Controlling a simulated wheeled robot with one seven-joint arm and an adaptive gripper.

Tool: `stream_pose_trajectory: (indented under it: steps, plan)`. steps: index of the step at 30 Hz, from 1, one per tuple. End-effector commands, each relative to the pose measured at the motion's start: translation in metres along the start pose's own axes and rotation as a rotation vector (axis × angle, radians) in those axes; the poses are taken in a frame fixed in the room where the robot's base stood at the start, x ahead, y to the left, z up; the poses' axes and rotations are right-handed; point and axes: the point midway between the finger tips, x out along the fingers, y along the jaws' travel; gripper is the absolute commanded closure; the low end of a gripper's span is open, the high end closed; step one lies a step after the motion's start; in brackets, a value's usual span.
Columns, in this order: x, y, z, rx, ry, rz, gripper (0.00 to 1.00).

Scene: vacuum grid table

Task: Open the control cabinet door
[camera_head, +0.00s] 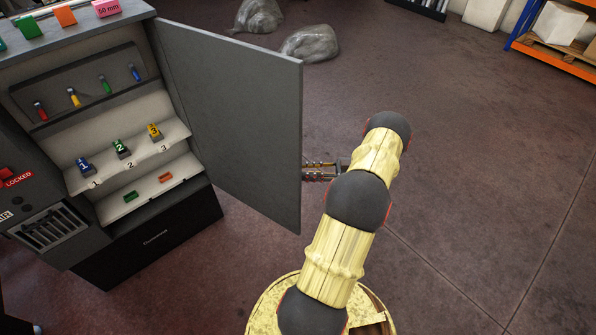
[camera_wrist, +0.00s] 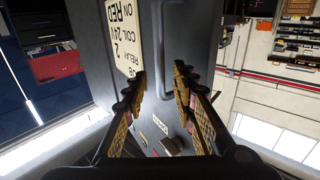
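The grey control cabinet (camera_head: 150,238) stands at the left in the head view, with its front open. Its door (camera_head: 240,120) is swung wide out to the right, and the interior shows. My gripper (camera_head: 312,171) is at the door's free edge, partly hidden behind the door. In the wrist view my gripper (camera_wrist: 160,78) has its two fingers apart, with nothing between the tips. They face the door's grey outer face (camera_wrist: 195,25), which bears a cream label (camera_wrist: 124,38) and a grey bar handle (camera_wrist: 163,50). I cannot tell whether a finger touches the door.
Inside the cabinet, shelves hold several small numbered blocks (camera_head: 120,148) and coloured pieces. A red LOCKED switch (camera_head: 10,178) is at the far left. Grey sacks (camera_head: 310,43) lie on the floor behind the door. A shelving rack (camera_head: 550,55) stands at the back right. The floor at right is clear.

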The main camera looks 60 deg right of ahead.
Motion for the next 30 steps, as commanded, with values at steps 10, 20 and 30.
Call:
stream_pose_trajectory:
  steps: [10,20,30]
  plan:
    - [-0.065,0.0,0.001,0.0,0.0,0.001,0.73]
    - [-0.08,0.0,0.001,0.001,-0.001,0.0,0.73]
    - [-0.08,0.0,0.001,0.001,-0.001,0.0,0.73]
